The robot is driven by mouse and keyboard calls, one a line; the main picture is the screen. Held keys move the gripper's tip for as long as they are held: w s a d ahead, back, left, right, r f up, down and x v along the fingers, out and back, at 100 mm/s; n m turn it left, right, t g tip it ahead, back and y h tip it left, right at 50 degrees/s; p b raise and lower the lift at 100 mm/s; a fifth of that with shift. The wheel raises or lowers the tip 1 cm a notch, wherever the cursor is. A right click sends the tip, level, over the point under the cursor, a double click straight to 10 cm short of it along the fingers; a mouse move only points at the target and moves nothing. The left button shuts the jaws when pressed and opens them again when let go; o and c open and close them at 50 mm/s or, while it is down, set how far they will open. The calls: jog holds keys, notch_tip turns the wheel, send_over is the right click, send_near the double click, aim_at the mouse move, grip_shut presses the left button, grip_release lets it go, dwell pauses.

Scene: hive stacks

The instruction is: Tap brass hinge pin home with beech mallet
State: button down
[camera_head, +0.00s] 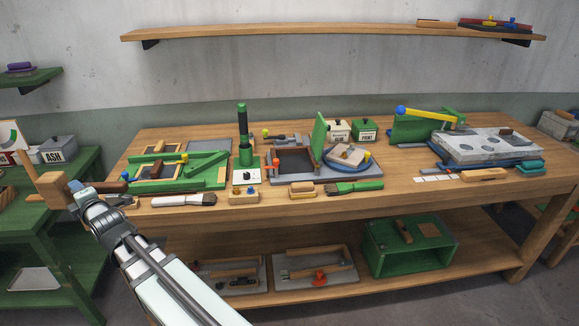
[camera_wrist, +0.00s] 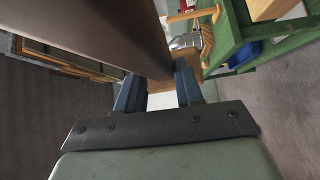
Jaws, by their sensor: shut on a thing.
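My gripper (camera_head: 77,190) is at the left, in front of the bench's left end. It is shut on the handle of the beech mallet (camera_head: 48,187), whose pale block-shaped head shows to the left of the jaws. In the wrist view a broad brown handle (camera_wrist: 120,35) runs up from between the fingertips (camera_wrist: 160,88). A brown grip end (camera_head: 112,187) shows to the right of the gripper. The brass hinge pin is too small to make out for certain.
The wooden bench (camera_head: 430,198) is crowded. It bears a green frame (camera_head: 205,165), a tall green-and-black post (camera_head: 242,125), brushes (camera_head: 185,201) and a grey slab (camera_head: 480,147). A green side table (camera_head: 45,220) stands at left. A shelf (camera_head: 300,31) hangs above; the air between is clear.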

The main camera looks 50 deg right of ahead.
notch_tip(320, 180, down, 3)
jog(key=shift+r, duration=0.1)
dwell(0.4)
notch_tip(320, 180, up, 5)
dwell(0.5)
notch_tip(320, 180, down, 6)
dwell(0.6)
